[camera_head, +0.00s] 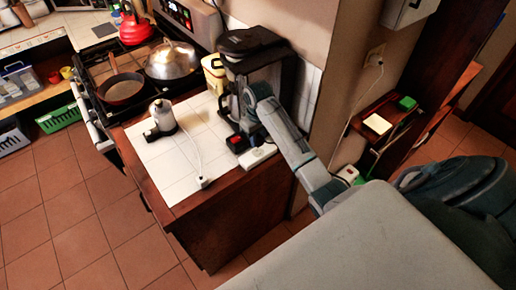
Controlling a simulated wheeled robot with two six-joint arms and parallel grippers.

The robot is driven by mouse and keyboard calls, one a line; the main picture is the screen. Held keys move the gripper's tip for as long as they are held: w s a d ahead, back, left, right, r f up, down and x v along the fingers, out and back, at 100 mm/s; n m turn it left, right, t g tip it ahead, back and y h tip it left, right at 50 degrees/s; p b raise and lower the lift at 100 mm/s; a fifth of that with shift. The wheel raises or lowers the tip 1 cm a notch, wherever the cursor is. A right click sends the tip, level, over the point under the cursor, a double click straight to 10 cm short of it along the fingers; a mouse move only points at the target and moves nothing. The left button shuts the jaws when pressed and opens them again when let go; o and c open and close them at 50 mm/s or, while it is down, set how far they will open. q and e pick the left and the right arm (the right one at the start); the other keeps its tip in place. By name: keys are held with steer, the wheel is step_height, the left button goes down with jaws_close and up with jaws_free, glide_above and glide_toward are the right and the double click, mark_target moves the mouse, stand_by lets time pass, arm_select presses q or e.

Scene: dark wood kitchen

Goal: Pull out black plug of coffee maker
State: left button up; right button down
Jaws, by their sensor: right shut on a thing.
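The black coffee maker (252,47) stands at the back right of the white-tiled counter, partly hidden by my right arm. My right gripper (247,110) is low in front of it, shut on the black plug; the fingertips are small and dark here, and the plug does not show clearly. A white power strip (259,156) lies on the counter near the gripper. A small dark piece with a red top (236,142) sits beside the strip. Whether the plug is still in a socket cannot be told. My left gripper is out of view.
A white appliance (161,116) stands on the counter, its white cord ending in a white plug (203,182) near the front edge. A yellow container (214,73) is left of the coffee maker. The stove holds pans (122,89). Bare tile lies mid-counter.

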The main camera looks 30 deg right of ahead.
steer(key=shift+r, duration=0.65)
